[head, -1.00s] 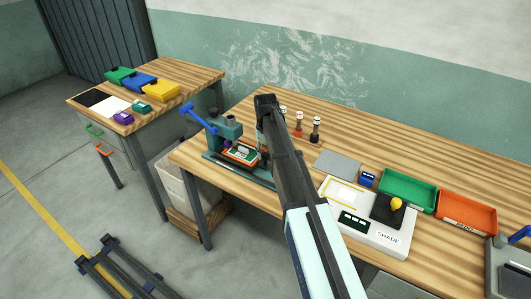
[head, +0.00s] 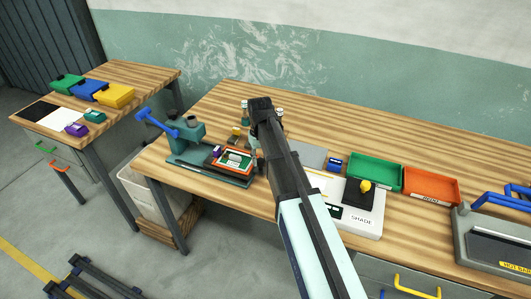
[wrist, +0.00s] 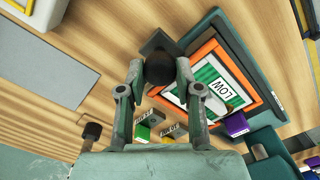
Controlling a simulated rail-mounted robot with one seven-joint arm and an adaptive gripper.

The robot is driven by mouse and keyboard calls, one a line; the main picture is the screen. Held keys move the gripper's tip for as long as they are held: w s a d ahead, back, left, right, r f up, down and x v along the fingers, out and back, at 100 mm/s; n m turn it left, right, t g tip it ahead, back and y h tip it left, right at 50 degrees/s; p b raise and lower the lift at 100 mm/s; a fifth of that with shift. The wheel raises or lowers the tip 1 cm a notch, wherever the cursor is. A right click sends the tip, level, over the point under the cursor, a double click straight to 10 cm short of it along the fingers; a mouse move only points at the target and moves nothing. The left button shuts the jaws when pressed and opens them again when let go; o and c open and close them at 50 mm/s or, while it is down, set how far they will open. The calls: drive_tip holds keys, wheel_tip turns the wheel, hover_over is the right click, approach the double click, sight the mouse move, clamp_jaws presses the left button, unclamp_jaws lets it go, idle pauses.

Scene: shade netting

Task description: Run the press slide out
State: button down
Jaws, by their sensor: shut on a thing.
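The teal press (head: 187,131) with its blue lever (head: 158,122) stands at the left end of the bench. Its slide (head: 220,168), an orange-framed tray with a green and white card marked LOW, lies on the teal base, to the right of the press column. In the wrist view the slide's orange frame (wrist: 209,49) is seen close up, with a black knob (wrist: 158,68) at its edge. My gripper (wrist: 158,78) is shut on this knob, one finger on each side. In the head view my arm hides the gripper and knob.
The scale marked SHADE (head: 361,218), a green tray (head: 374,178) and an orange tray (head: 431,187) lie to the right. Small stampers (head: 235,133) stand behind the slide. A purple block (head: 216,151) is beside the slide's left edge.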

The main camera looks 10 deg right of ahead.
drive_tip(key=shift+s+d+f, duration=0.1)
drive_tip(key=shift+s+d, duration=0.05)
drive_tip(key=shift+s, duration=0.05)
drive_tip(key=c, duration=0.8)
unclamp_jaws()
drive_tip(key=shift+d, duration=0.15)
drive_tip(key=shift+w+r, duration=0.1)
drive_tip(key=shift+r, duration=0.3)
wheel_tip(320, 180, up, 11)
drive_tip(key=shift+r, duration=0.15)
